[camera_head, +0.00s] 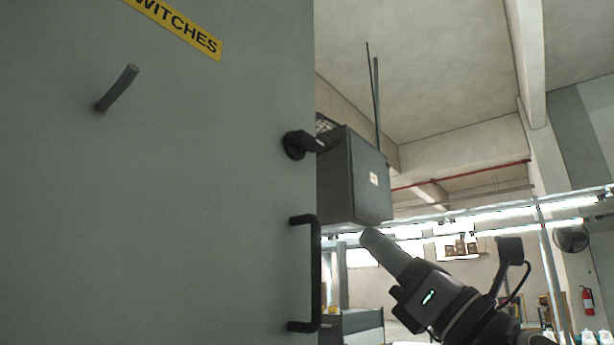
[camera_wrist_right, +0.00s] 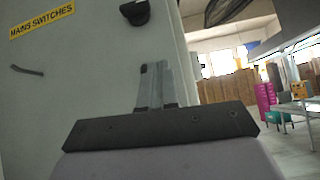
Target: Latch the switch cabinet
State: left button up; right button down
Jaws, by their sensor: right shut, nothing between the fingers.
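The grey switch cabinet (camera_head: 200,200) fills the left of the head view, with a yellow label (camera_head: 180,28) ending in "WITCHES". In the right wrist view the latch (camera_wrist_right: 135,12) is at the top edge, above my fingers. My right gripper (camera_head: 372,238) is shut and empty, right of the cabinet edge and lower than the latch, apart from it in the picture. Whether the door sits flush is unclear. My left gripper is out of view.
A short grey bar (camera_head: 118,88) sticks out of the cabinet face. A dark grey box (camera_head: 352,180) shows behind the cabinet edge. In the right wrist view a table (camera_wrist_right: 300,108) and pink drawers (camera_wrist_right: 265,102) stand off to the right, with open floor before them.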

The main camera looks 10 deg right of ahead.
jog(key=shift+s+a+r+n+y, duration=0.1)
jog(key=shift+s+r+n+y, duration=0.3)
jog(key=shift+r+n+y, duration=0.25)
jog(key=shift+r, duration=0.2)
jog(key=p, duration=0.6)
send_near(316, 152)
jog(key=f+x, duration=0.1)
jog(key=x, duration=0.4)
jog(key=shift+w+a+r, duration=0.1)
jog(key=shift+r, duration=0.3)
jog(key=shift+w+a+r, duration=0.1)
jog(key=shift+w+r, duration=0.05)
jog(key=shift+r, duration=0.25)
jog(key=shift+d+n+g, duration=0.1)
jog(key=shift+n+g, duration=0.15)
jog(key=shift+g, duration=0.05)
